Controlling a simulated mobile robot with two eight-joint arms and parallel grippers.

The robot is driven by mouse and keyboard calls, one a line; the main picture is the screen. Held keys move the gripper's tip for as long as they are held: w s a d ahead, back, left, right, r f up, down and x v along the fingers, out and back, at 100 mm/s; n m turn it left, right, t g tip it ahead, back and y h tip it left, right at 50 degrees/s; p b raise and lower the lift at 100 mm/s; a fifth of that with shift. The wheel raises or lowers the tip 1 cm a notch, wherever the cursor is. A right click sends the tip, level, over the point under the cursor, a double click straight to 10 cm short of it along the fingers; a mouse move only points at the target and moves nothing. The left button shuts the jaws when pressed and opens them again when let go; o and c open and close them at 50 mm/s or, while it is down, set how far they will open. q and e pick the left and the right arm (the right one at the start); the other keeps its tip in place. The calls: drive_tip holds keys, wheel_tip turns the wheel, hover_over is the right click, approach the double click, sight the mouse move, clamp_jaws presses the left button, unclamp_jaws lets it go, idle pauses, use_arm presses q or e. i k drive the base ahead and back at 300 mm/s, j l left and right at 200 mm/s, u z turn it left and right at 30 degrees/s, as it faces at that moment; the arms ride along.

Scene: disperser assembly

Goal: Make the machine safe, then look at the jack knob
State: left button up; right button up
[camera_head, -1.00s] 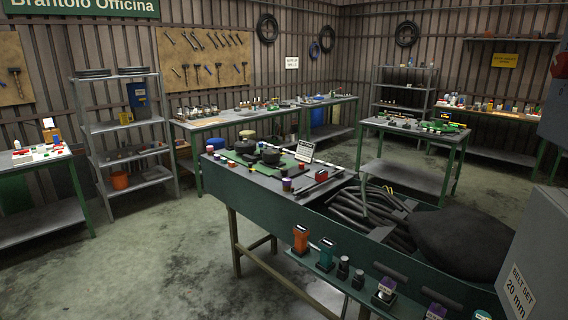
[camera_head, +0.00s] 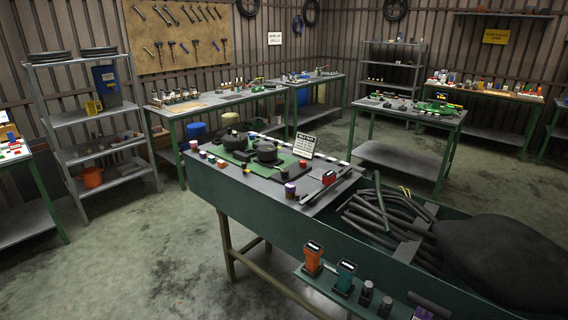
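Neither of my grippers shows in the head view. I cannot single out the jack knob at this distance. A green workbench (camera_head: 235,200) stands in front of me. On its top, dark round parts (camera_head: 267,152) lie on a green mat (camera_head: 290,165) beside a small sign (camera_head: 304,145). A red item (camera_head: 329,178) sits near the right end of that top. An orange device (camera_head: 313,256) and a teal device (camera_head: 345,275) stand on the bench's front ledge, with several dark knob-like pieces (camera_head: 366,291) to their right. I cannot tell any machine's power state.
Dark hoses (camera_head: 375,215) and a large black bag-like shape (camera_head: 495,260) fill the bench's right trough. A grey shelf rack (camera_head: 85,116) with an orange bucket (camera_head: 91,177) stands at left. Other benches line the walls. The concrete floor (camera_head: 140,255) at left is open.

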sight(284, 172)
drive_tip(key=i+j+z, duration=0.1)
drive_tip(key=i+j, duration=0.3)
drive_tip(key=i, duration=0.2)
drive_tip(key=i+j+z, duration=0.15)
drive_tip(key=i+j, duration=0.25)
drive_tip(key=i, duration=0.15)
